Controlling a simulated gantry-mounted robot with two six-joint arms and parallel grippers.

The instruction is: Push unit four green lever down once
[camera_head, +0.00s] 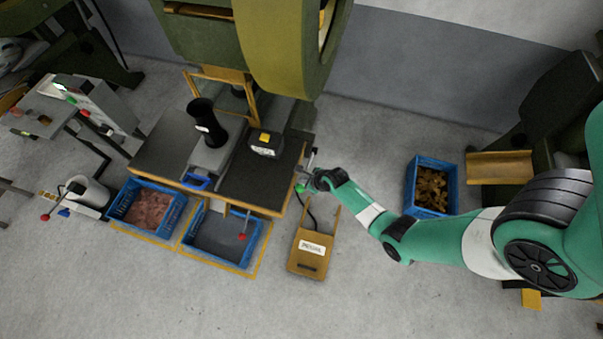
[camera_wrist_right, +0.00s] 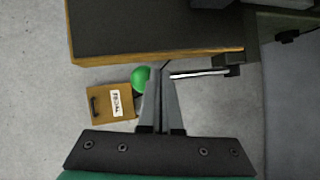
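The green lever knob (camera_head: 300,188) is at the right front corner of the dark-topped bench in the head view. In the right wrist view, the green knob (camera_wrist_right: 140,76) shows just left of my fingers, partly covered by one. Its thin metal rod (camera_wrist_right: 200,73) runs from a pivot at the right to behind my fingers. My right gripper (camera_head: 310,180) is at the lever; in the wrist view its fingers (camera_wrist_right: 163,72) come together at the tips, with nothing visible between them. Whether they touch the rod is unclear. My left gripper is out of view.
A wooden pedal box (camera_head: 312,250) stands on the floor below the lever. A red-knobbed lever (camera_head: 243,236) is near the front blue crate (camera_head: 215,258). Another blue crate (camera_head: 410,185) holds brownish pieces at right. The front floor is clear.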

